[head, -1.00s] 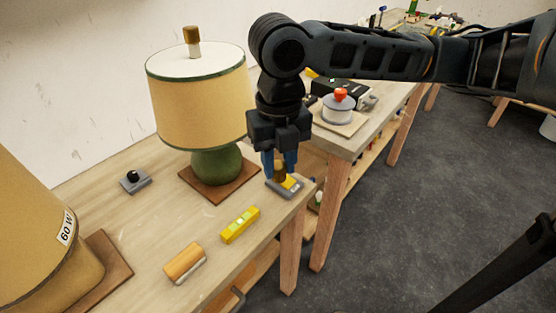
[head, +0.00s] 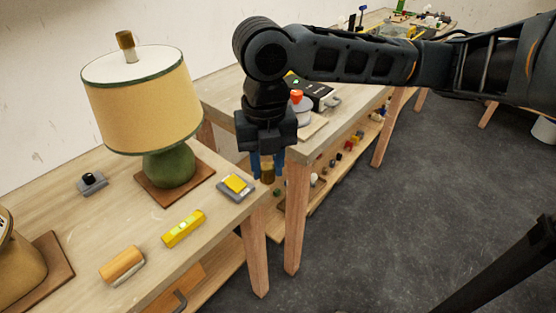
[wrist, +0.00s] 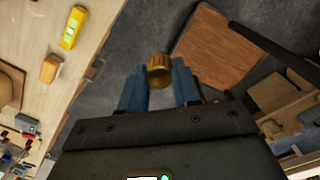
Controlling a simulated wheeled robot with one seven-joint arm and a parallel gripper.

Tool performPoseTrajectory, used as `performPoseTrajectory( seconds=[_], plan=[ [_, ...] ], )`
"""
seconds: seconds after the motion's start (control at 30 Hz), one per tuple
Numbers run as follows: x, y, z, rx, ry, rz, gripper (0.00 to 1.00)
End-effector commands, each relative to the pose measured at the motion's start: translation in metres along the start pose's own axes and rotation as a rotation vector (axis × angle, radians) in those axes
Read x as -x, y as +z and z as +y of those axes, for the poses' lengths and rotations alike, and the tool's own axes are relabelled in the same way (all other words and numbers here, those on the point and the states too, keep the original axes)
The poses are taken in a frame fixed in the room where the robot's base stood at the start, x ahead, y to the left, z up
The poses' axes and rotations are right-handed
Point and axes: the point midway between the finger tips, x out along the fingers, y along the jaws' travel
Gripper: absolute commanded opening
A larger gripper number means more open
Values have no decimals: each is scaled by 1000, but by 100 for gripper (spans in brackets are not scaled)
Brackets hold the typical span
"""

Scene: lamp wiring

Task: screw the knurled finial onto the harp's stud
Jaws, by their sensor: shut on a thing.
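My gripper (head: 267,165) has its blue fingers closed on a brass-brown knurled finial (head: 267,174), held clear of the table beyond its right edge. In the wrist view the finial (wrist: 160,70) sits between the two fingertips. The lamp (head: 142,100) stands to the left, with a cream shade and a green base on a brown board. A white stem with a gold-brown cylindrical top (head: 125,45) rises from the middle of its shade. The harp's stud cannot be made out separately.
A grey holder with a yellow pad (head: 236,187) lies at the table's right corner. A yellow level (head: 183,229), a wooden-topped block (head: 122,265) and a grey black-knobbed piece (head: 91,182) lie around the lamp. A second bench (head: 340,130) stands behind my gripper.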

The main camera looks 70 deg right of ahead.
Motion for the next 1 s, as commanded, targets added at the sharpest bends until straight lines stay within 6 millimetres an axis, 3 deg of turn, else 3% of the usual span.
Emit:
performPoseTrajectory(
  seconds=[0.37,1.0],
  plan=[
    [-12,6,58,-340,0,4,5],
    [-52,32,249,-1542,-6,3,5]
  ],
)
